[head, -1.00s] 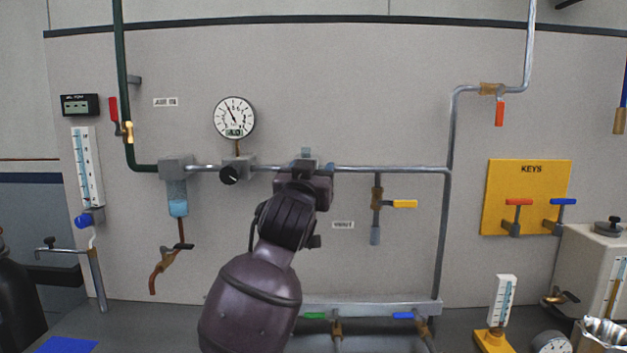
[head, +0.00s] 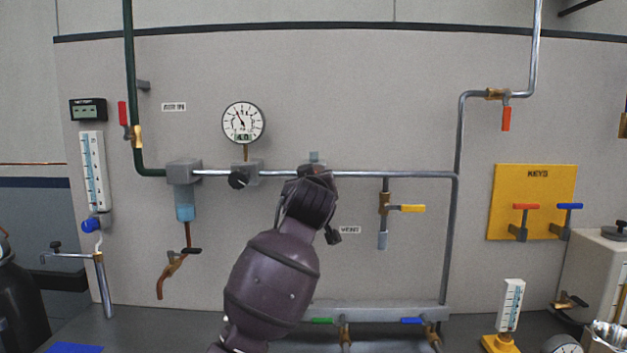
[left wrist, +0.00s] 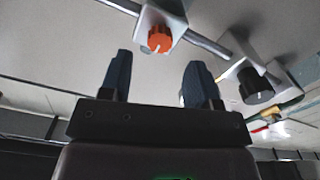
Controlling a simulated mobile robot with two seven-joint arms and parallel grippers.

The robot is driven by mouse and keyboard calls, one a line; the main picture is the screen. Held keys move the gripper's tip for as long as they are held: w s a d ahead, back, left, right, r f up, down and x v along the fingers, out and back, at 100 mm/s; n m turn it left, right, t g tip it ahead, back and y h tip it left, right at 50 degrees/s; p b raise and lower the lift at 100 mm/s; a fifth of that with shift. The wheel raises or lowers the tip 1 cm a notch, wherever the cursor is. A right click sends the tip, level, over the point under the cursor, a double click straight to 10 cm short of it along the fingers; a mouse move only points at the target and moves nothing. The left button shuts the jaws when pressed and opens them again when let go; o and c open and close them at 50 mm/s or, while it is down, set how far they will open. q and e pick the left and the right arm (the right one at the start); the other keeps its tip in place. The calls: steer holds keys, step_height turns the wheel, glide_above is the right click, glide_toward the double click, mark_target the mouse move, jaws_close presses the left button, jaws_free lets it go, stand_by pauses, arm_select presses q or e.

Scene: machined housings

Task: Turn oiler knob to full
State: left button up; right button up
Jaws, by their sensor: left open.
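An orange round knob (left wrist: 160,40) with a white pointer line sits on a grey block (left wrist: 166,14) on the pipe, at the top of the left wrist view. I take it to be the oiler knob. My left gripper (left wrist: 160,62) is open and empty, its two dark fingers apart and pointing toward the knob, which shows above the gap between them. I see no contact. In the head view my left arm covers this place; only the pale top (head: 314,157) of the unit shows above it, and the knob and fingertips are hidden. My right gripper is not in view.
The regulator's black knob (head: 239,179) is to the left on the same pipe, under a round gauge (head: 243,122); the knob also shows in the left wrist view (left wrist: 257,90). A yellow-handled valve (head: 412,209) hangs to the right. A manifold (head: 385,312) is below.

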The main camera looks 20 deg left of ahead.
arm_select(q)
steer(key=shift+x, duration=2.7)
steer(key=shift+c, duration=0.3)
